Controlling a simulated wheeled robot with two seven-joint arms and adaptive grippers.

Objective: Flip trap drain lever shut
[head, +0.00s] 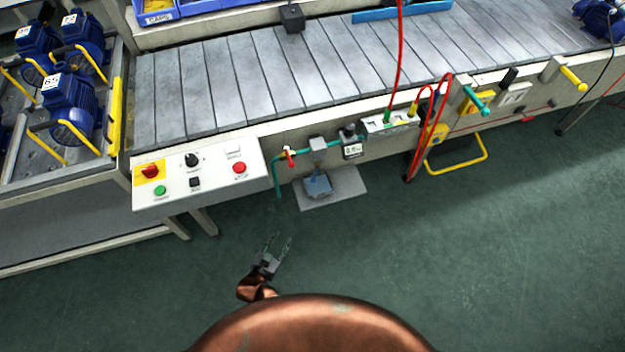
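A small lever with a red handle (291,159) sits on the teal pipe (277,178) at the front of the conveyor, just right of the control panel. Its handle points roughly downward. I take it for the trap drain lever, but it is too small to tell more. My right gripper is not in view.
The control panel (215,187) with red and green buttons juts out left of the lever. A blue-grey object (318,186) lies on a grey plate (348,185) below the pipe. Red hoses (421,135) hang to the right. The floor (470,250) in front is clear.

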